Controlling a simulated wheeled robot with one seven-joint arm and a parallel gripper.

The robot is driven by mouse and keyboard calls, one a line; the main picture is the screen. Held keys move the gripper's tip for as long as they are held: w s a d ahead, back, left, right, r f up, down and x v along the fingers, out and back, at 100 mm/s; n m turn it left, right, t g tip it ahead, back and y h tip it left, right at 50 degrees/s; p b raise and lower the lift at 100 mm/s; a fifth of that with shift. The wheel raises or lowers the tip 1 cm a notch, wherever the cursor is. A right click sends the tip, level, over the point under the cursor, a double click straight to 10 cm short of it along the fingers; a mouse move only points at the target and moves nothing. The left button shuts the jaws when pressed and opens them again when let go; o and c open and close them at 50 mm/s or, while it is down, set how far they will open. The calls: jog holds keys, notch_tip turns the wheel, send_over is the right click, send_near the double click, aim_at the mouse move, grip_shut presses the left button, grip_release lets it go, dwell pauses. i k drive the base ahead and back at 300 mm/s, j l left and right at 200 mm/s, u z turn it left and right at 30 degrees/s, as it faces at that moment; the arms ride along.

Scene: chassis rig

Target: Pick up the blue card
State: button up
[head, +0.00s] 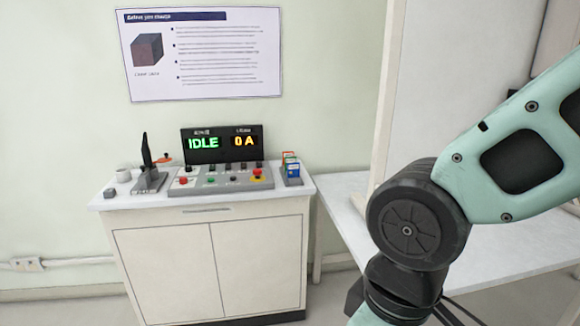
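The blue card (293,171) stands in a small dark holder (292,182) at the right end of the white cabinet's top. It is the front one of a few coloured cards. A green card (290,160) and a reddish card (287,154) show just behind it, partly hidden. My gripper is outside the picture. Only links of my arm show, on the right side, apart from the cards.
A white table (345,195) stands to the right. A poster (200,55) hangs above.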

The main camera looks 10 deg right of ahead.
aim_at(294, 169)
jog(key=i+j+z, duration=0.45)
jog(key=i+j, duration=0.15)
jog(key=i+j+z, duration=0.25)
jog(key=i+j, duration=0.15)
jog(key=i+j+z, duration=0.2)
jog(key=j, duration=0.25)
jog(key=i+j+z, duration=0.25)
jog(key=j, duration=0.25)
